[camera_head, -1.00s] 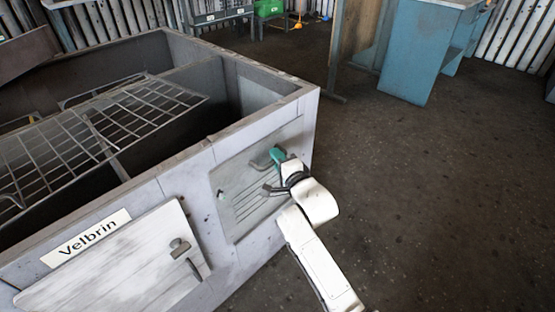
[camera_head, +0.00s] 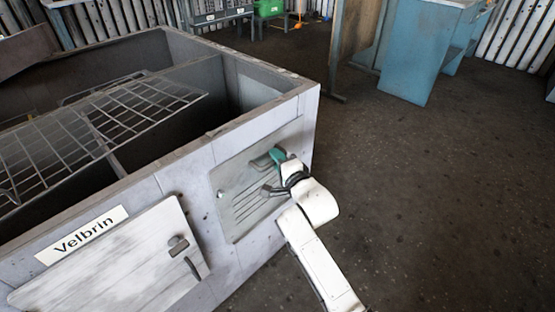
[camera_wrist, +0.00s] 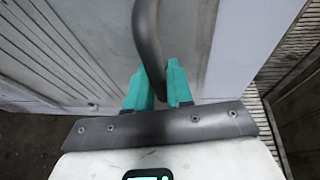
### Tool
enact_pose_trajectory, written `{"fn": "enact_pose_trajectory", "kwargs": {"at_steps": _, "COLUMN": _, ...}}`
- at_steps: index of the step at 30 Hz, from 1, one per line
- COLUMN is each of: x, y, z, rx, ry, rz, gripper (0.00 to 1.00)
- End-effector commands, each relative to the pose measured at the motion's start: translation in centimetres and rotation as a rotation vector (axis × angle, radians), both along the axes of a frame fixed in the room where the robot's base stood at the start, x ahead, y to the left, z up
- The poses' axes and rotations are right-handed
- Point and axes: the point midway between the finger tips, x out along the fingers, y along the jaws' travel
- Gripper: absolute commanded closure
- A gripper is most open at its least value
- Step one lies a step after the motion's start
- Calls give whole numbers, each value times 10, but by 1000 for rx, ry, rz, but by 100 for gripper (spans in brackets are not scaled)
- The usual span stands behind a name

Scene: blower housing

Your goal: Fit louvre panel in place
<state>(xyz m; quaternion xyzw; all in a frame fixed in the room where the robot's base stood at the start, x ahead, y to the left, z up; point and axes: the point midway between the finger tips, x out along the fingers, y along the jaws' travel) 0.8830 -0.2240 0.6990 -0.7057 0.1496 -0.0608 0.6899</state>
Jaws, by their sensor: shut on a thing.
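The louvre panel (camera_head: 240,195) is a grey plate with dark slanted slots, on the right part of the housing's front wall. It lies nearly flush against the wall; whether it is fully seated I cannot tell. My gripper (camera_head: 276,171) is at its upper right, with green fingers shut on the panel's dark curved handle. In the wrist view, the green fingers of my gripper (camera_wrist: 160,88) close around the lower end of the handle (camera_wrist: 147,40). The panel's pale face (camera_wrist: 95,35) lies behind it. The grey blower housing (camera_head: 190,160) is open on top.
A second pale panel (camera_head: 110,265) with a latch is on the front wall at left, below the "Velbrin" label (camera_head: 82,236). A wire rack (camera_head: 90,140) lies across the housing's open top. A blue cabinet (camera_head: 418,60) stands at the back. The floor at right (camera_head: 440,200) is clear.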

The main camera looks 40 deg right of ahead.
Motion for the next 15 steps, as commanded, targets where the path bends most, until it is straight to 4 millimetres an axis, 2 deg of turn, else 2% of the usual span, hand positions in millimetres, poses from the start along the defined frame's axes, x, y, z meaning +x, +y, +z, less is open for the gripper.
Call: {"fn": "enact_pose_trajectory", "kwargs": {"at_steps": 15, "x": 3, "y": 1, "z": -4, "rx": -2, "ry": -7, "rz": 3, "gripper": 100}}
